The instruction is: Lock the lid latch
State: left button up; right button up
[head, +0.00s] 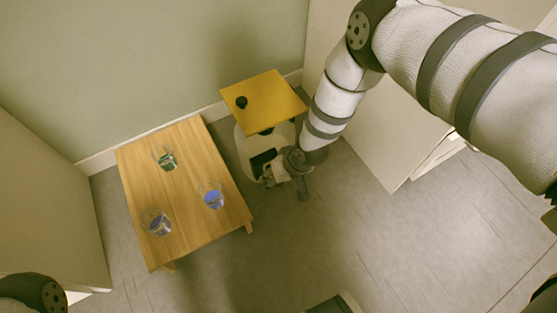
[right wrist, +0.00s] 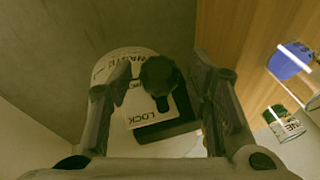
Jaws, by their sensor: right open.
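A white round bin (head: 247,146) stands on the floor beside the wooden table, and it also shows in the right wrist view (right wrist: 103,68) with the printed words WASTE and LOCK. A black knob-like latch (right wrist: 158,76) lies over the LOCK label (right wrist: 143,108). My right gripper (head: 274,180) is at the near side of the bin. In the right wrist view (right wrist: 163,85) its fingers are apart, one on each side of the latch. I cannot tell whether they touch it. My left gripper is out of view.
A pale cabinet (head: 388,130) stands at right.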

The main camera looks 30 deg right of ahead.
jog(key=v, duration=1.2)
